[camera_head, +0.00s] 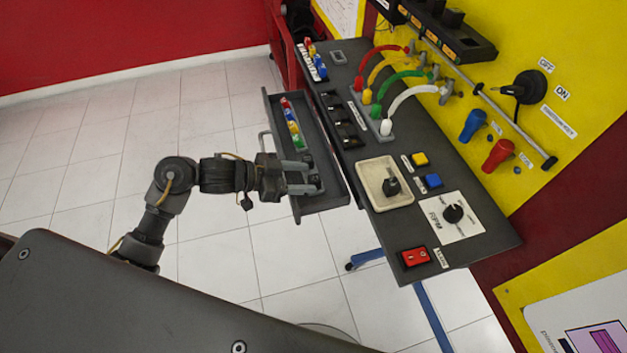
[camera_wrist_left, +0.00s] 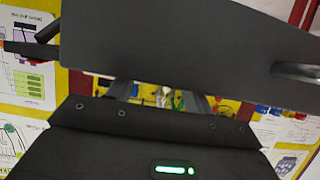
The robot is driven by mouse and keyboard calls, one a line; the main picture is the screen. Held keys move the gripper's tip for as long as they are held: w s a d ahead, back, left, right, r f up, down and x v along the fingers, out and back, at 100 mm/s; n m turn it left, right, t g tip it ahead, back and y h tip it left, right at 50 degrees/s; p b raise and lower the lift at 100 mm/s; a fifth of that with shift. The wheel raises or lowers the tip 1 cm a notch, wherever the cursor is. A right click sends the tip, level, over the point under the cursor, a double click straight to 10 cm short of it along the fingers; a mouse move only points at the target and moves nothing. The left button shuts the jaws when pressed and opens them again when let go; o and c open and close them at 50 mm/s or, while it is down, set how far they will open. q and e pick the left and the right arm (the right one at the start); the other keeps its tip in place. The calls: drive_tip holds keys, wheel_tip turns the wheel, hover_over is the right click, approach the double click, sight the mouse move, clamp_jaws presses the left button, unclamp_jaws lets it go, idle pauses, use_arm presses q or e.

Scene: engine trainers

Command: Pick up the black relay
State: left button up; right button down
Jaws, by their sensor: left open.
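In the head view, the open drawer (camera_head: 325,201) juts out from the left side of the console. A small black block (camera_head: 315,181), which looks like the black relay, is in its near end, partly hidden by my fingers. My left gripper (camera_head: 305,178) is open, its fingers reaching over the drawer's left wall at the block. I cannot tell whether they touch it. In the left wrist view my two fingers (camera_wrist_left: 158,97) show apart below a large dark panel, and no relay is visible there.
A strip of coloured fuses (camera_head: 291,125) lies farther back in the drawer. The console top (camera_head: 440,190) holds switches, a dial and coloured cables. Open floor lies left of the drawer.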

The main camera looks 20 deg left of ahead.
use_arm(q)
drive_tip(key=shift+x, duration=1.15)
drive_tip(key=shift+a, duration=0.1)
drive_tip(key=c, duration=1.1)
drive_tip(key=shift+o, duration=0.2)
drive_tip(key=shift+r, duration=0.1)
